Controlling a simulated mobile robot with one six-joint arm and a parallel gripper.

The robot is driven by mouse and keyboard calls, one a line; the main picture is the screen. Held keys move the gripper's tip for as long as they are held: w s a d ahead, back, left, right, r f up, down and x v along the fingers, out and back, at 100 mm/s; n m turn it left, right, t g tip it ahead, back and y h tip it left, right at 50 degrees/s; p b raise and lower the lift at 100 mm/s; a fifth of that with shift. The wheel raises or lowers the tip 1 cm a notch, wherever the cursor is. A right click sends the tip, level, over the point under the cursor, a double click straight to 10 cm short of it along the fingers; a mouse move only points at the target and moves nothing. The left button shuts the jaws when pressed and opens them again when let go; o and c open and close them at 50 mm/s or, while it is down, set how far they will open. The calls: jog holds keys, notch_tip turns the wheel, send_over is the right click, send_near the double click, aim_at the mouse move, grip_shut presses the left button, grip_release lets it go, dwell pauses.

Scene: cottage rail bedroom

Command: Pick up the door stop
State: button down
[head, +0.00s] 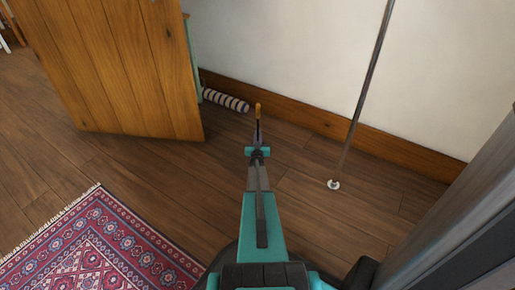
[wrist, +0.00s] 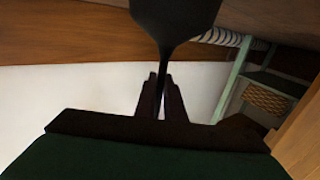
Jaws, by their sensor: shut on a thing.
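My gripper (head: 257,134) is shut on a small, narrow thing that I take to be the door stop (head: 258,111). In the head view it is orange-brown and points up from the fingertips, in front of the floor near the wall. In the wrist view the fingers (wrist: 162,78) close around the narrow end of a dark shape (wrist: 176,18) that widens away from them. It is in shadow there, and its far end is cut off by the frame. It looks held clear of the floor, but the head view does not show its height well.
A wooden door-like panel (head: 115,65) stands at left. A striped roll (head: 225,100) lies by the skirting board (head: 340,128). A thin pole with a small white foot (head: 333,184) stands at right. A red patterned rug (head: 95,250) covers the lower left. Bare floor lies between.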

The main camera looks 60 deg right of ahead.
aim_at(258, 130)
jog(key=shift+r, duration=0.2)
jog(key=shift+r, duration=0.15)
jog(key=shift+r+p, duration=1.2)
jog(key=shift+r, duration=0.6)
jog(key=s+a+r+p, duration=0.1)
jog(key=s+a+p, duration=0.3)
jog(key=s+a, duration=0.7)
jog(key=shift+s, duration=0.2)
